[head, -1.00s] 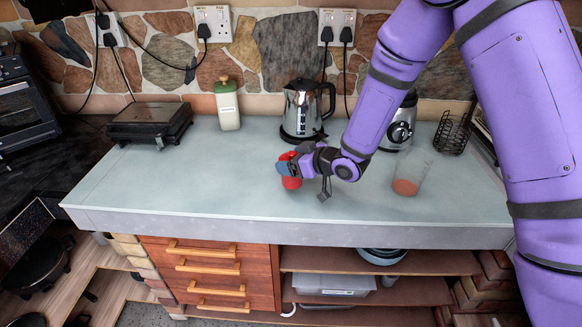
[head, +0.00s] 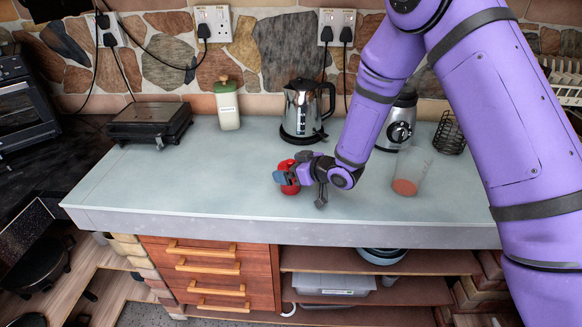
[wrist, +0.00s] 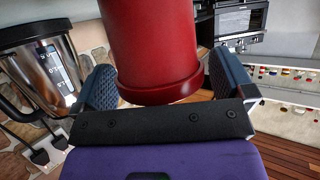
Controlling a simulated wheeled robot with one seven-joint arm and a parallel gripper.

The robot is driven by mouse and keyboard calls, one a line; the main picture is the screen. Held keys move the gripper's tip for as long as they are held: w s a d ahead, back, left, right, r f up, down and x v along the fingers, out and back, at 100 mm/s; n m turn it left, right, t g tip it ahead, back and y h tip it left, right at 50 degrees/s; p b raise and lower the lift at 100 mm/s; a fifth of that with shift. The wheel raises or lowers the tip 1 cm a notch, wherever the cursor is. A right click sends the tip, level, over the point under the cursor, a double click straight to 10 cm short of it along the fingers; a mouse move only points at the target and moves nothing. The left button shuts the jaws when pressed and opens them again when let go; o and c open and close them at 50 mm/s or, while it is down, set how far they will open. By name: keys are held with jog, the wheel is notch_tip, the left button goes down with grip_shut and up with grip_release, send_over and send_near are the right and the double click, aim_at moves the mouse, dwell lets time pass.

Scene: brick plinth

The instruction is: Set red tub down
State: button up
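The red tub (head: 290,189) is at the middle of the worktop, left of my forearm, in the head view. My gripper (head: 284,177) is around it, with a finger crossing its near side and hiding part of it.
A clear tumbler with orange contents (head: 408,180) stands right of my gripper. A steel kettle (head: 303,112), a blender (head: 400,128), a green-lidded canister (head: 228,108) and a black grill (head: 150,122) stand farther back. The worktop left of the tub is clear.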

jog(key=shift+r, duration=0.1)
jog(key=shift+d+r, duration=0.15)
jog(key=v, duration=1.1)
jog(key=shift+s+d+r, duration=0.15)
jog(key=shift+s+d, duration=0.05)
jog(key=shift+s, duration=0.05)
